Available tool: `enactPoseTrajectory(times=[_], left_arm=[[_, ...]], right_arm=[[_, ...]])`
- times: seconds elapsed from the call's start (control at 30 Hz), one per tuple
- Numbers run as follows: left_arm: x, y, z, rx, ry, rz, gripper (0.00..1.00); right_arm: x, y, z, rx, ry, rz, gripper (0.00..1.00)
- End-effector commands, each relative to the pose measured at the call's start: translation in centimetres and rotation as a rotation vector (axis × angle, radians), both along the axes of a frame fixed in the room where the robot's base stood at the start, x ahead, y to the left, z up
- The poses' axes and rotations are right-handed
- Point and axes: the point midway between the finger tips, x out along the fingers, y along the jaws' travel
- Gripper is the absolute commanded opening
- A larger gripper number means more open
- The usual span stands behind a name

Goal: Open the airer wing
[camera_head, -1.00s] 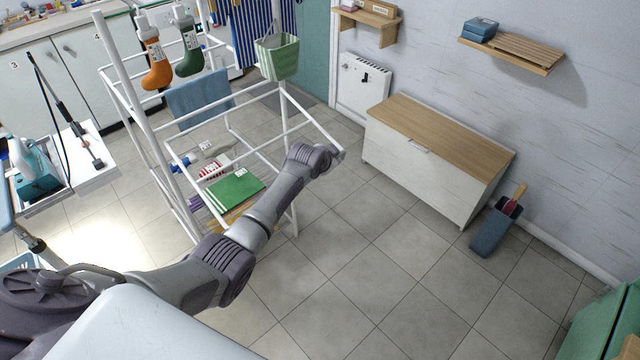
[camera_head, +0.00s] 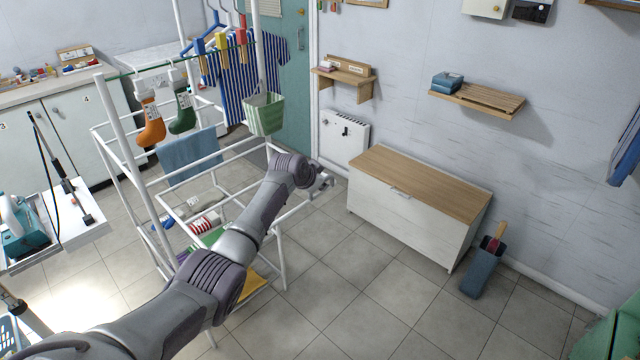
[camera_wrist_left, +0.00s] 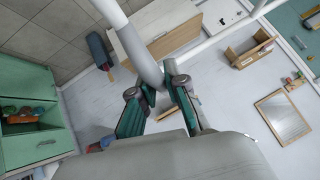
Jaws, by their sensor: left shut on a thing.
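The airer (camera_head: 112,128) is a white tube frame at the left centre of the head view. Its wing, a white tube frame, extends from its right side toward the wooden-topped cabinet. My left gripper (camera_head: 320,186) is at the wing's outer end, partly hidden by my wrist. In the left wrist view my left gripper (camera_wrist_left: 157,84) is shut on a white tube of the wing (camera_wrist_left: 140,50), with a finger on each side. My left forearm hides part of the airer's lower front. My right gripper is not in view.
A green-white striped basket (camera_head: 264,114), a blue towel (camera_head: 190,158) and stockings (camera_head: 151,130) hang on the airer. The cabinet (camera_head: 405,200) stands just right of the gripper. Floor is clear in front of the cabinet.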

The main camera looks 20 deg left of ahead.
Motion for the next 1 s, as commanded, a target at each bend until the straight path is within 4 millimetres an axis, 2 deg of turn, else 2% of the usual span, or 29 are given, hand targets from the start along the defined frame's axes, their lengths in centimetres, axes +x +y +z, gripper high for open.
enactPoseTrajectory(times=[0.1,0.13,0.27,0.57,0.73,1.0], left_arm=[[0.2,0.1,0.5,0.001,-0.010,0.001,0.00],[0.2,0.1,0.5,0.001,-0.011,0.001,0.18],[0.2,0.1,0.6,0.001,-0.012,0.001,0.39],[0.1,0.1,0.4,0.000,-0.009,0.001,0.39],[-0.4,0.2,1.0,0.000,-0.012,0.001,0.39],[-3.6,0.5,3.8,0.003,-0.013,0.000,0.39]], right_arm=[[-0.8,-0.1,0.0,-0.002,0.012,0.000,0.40],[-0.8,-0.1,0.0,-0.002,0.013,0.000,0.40],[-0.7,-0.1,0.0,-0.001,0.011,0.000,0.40],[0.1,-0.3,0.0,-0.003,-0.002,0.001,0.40],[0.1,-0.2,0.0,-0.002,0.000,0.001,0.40],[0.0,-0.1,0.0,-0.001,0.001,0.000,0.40]])
